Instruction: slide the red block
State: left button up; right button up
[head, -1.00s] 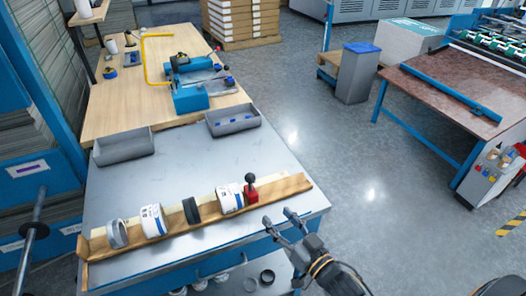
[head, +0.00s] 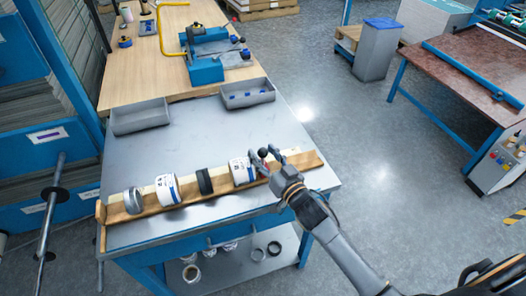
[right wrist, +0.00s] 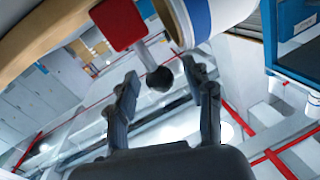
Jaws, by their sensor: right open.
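The red block (right wrist: 118,22) shows in the right wrist view, with a rod ending in a black ball knob (right wrist: 160,78). In the head view the knob (head: 263,153) shows at the right end of the row on the wooden rail (head: 225,186); the block is largely hidden by my right gripper (head: 269,156). That gripper is open, its fingers on either side of the knob. In the right wrist view the knob lies between the fingertips (right wrist: 161,74); I cannot tell whether they touch it. My left gripper is not in view.
Left of the block, a white-and-blue roll (head: 242,171), a black ring (head: 204,181), another white roll (head: 167,190) and a grey ring (head: 133,201) stand on the rail. Two grey trays (head: 141,117) (head: 248,93) sit behind. The grey tabletop between is clear.

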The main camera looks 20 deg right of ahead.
jog(key=shift+w+a, duration=0.1)
jog(key=shift+w, duration=0.3)
jog(key=shift+c, duration=0.4)
grip_shut()
jog(key=d, duration=1)
jog(key=d+p, duration=0.1)
jog(key=d, duration=0.5)
jog(key=shift+w, duration=0.25)
jog(key=shift+o, duration=0.4)
grip_release()
